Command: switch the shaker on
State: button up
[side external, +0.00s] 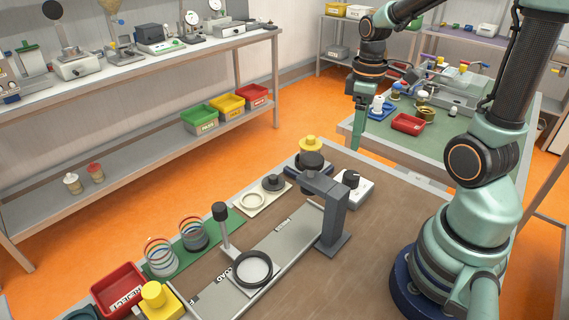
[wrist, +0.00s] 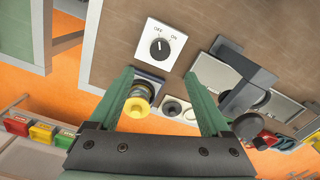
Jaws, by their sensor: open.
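A white switch box (side external: 352,189) with a black knob stands on the brown bench beside a grey gantry. In the wrist view the box (wrist: 173,57) carries OFF and ON labels, and its knob (wrist: 159,48) has a white pointer line that looks nearer OFF. A round device on a dark blue base (side external: 311,165), topped by a yellow knob, stands beside the box and may be the shaker; its yellow knob (wrist: 137,107) shows between my fingers in the wrist view. My gripper (wrist: 160,71) is open and empty, above the bench. In the side view my gripper (side external: 357,148) hangs beyond the switch box.
The grey gantry (side external: 334,215) rises close to the switch box. A grey plate with a black ring (side external: 254,270), a red reject tray (side external: 119,288) and coil-wrapped cylinders (side external: 192,235) lie farther left. A green table (side external: 452,145) with several items stands behind.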

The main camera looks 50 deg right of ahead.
aim_at(351, 174)
notch_tip(351, 174, down, 12)
jog(key=shift+r, duration=0.1)
dwell(0.5)
grip_shut()
